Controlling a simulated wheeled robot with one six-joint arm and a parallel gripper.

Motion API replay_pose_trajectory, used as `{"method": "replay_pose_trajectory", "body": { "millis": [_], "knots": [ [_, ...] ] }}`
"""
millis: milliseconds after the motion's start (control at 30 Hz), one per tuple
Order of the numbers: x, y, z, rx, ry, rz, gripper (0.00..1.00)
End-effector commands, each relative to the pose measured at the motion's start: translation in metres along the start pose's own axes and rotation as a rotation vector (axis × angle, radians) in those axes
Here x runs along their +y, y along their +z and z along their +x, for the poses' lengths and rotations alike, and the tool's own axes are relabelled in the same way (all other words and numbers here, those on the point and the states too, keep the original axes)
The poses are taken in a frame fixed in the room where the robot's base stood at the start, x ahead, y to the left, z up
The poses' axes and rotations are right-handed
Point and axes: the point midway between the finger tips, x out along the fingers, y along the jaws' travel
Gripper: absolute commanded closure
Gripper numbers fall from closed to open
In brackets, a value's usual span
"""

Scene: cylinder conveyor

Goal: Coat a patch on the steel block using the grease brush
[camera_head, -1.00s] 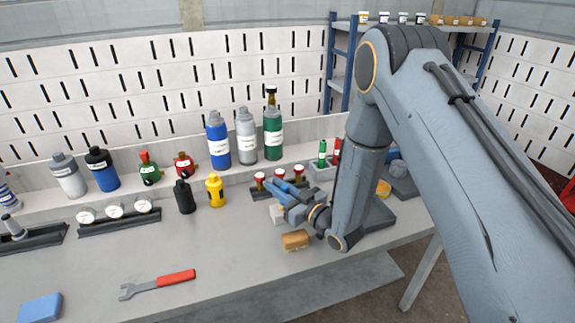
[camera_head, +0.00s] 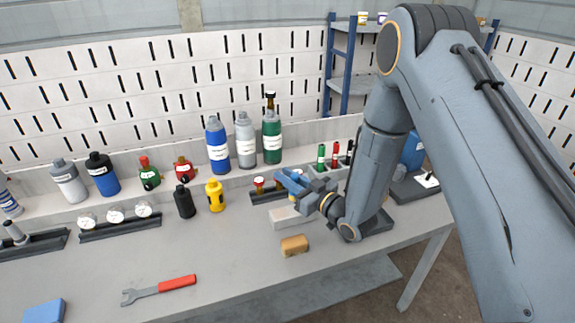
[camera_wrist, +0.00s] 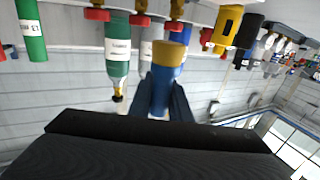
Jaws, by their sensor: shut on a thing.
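My gripper (camera_head: 287,178) is blue and hangs above the back part of the workbench, behind a pale grey block (camera_head: 288,217) that looks like the steel block. In the wrist view my gripper (camera_wrist: 166,100) is shut on a blue handle with a tan end, which looks like the grease brush (camera_wrist: 167,70). The brush cannot be made out clearly in the head view. The block lies flat on the bench, its right end close to my wrist. Whether the brush touches anything cannot be told, but it appears clear of the block.
A tan block (camera_head: 294,245) lies just in front of the grey block. A red-handled wrench (camera_head: 160,289) and a blue block (camera_head: 43,311) lie at the front left. Red-capped items in a rack (camera_head: 259,186) and tall bottles (camera_head: 246,140) stand behind.

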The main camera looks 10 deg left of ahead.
Motion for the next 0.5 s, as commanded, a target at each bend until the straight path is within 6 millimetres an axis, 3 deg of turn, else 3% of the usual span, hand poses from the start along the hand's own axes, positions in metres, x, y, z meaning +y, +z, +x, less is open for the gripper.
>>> {"method": "replay_pose_trajectory", "body": {
  "millis": [300, 500],
  "knots": [
    [0.003, -0.029, -0.002, 0.000, 0.005, -0.001, 1.00],
    [0.003, -0.031, -0.002, -0.001, 0.006, 0.000, 1.00]
  ]
}}
